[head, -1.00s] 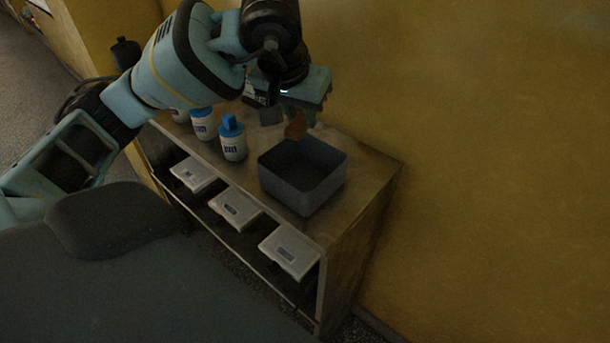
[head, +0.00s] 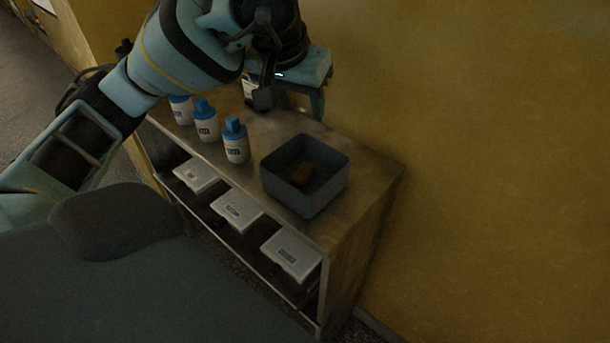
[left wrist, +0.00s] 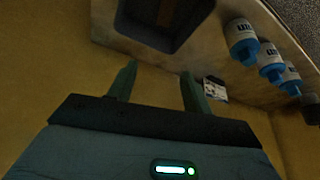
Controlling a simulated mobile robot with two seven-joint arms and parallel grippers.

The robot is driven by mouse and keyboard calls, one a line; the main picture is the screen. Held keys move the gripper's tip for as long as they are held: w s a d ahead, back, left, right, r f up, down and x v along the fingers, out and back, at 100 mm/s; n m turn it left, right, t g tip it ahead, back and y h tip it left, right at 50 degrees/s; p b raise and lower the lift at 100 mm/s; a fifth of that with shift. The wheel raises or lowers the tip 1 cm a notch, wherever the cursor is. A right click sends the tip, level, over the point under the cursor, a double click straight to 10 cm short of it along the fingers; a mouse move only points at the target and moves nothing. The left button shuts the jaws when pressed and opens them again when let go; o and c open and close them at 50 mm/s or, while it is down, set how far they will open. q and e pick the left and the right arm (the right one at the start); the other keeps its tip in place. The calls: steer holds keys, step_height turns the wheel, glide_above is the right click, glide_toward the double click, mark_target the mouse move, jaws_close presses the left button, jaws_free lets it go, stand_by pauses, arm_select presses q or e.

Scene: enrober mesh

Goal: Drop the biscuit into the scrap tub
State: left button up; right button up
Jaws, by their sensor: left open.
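The biscuit (head: 302,174) is a small brown piece lying inside the dark grey scrap tub (head: 330,186), on the shelf unit's top. My right gripper is not in view.
White bottles with blue caps (head: 236,142) stand in a row left of the tub. Several white lidded boxes (head: 237,211) sit on the shelf below. A yellow wall (head: 480,150) rises behind. The right end of the wooden top (head: 372,165) is clear.

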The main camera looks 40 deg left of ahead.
arm_select(q)
steer(key=v, duration=0.3)
steer(key=shift+s+r, duration=0.1)
steer(key=shift+r, duration=0.25)
stand_by(0.4)
